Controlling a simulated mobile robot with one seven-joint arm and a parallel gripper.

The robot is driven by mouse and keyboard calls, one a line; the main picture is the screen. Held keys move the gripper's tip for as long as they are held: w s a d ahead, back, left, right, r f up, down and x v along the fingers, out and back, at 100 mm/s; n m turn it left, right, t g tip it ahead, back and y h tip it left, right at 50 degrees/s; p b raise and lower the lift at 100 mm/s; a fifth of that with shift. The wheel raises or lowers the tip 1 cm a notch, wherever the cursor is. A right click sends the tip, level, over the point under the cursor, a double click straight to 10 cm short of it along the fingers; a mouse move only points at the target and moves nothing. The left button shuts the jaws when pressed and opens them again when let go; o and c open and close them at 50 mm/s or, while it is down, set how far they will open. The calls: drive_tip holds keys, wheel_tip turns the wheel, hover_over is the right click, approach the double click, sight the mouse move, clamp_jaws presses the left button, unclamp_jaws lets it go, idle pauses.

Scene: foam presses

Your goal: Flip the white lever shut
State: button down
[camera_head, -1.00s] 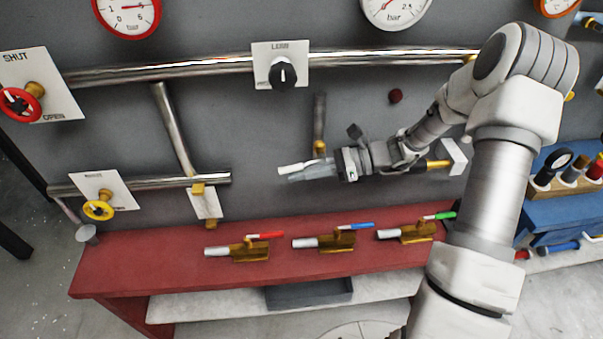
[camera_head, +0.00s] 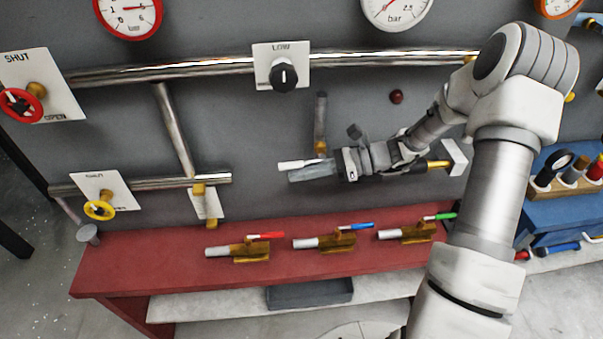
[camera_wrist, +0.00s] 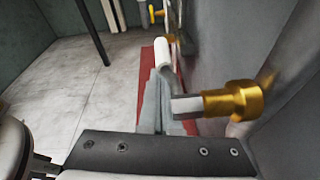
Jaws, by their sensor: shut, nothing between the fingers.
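The white lever (camera_head: 297,164) sticks out to the left from a brass valve (camera_head: 320,148) at the lower end of a short vertical pipe on the grey panel. My gripper (camera_head: 292,176) is shut and empty. Its fingers lie just below and alongside the lever, close to it; I cannot tell if they touch. In the wrist view the white lever (camera_wrist: 162,50) shows just past the tips of my fingers (camera_wrist: 157,80). A brass fitting with a silver stem (camera_wrist: 235,101) is to the right of the fingers, partly in front of them.
A red bench (camera_head: 130,270) below carries valves with red (camera_head: 265,236), blue (camera_head: 355,226) and green (camera_head: 440,216) handles. A knob marked LOW (camera_head: 283,77) is above. A white block on a brass stem (camera_head: 455,157) is right of my wrist. The panel left of my fingers is open.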

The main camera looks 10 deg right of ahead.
drive_tip(key=shift+w+r, duration=0.1)
drive_tip(key=shift+r, duration=0.15)
drive_tip(key=b+v, duration=0.1)
drive_tip(key=v, duration=1.1)
drive_tip(key=shift+f, duration=0.2)
